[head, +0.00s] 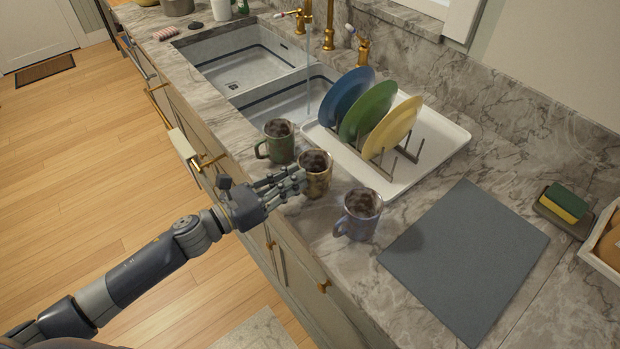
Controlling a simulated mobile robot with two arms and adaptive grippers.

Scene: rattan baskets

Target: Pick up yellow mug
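The yellow mug (318,180) stands upright on the marble counter near its front edge, with dark contents or a dark inside. It is between a green mug (281,148) and a blue mug (358,218). My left gripper (296,183) comes in from the left at the mug's left side. Its fingers are extended and spread, and overlap the mug's left side in the picture. I cannot tell whether they touch it. They hide the mug's left side, and I do not see its handle clearly. My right gripper is not in view.
A white tray (447,150) with a rack of blue, green and yellow plates stands just behind the mugs. A double sink (240,62) with running water is beyond. A grey mat (465,262) lies at right. A sponge (563,204) is farther right.

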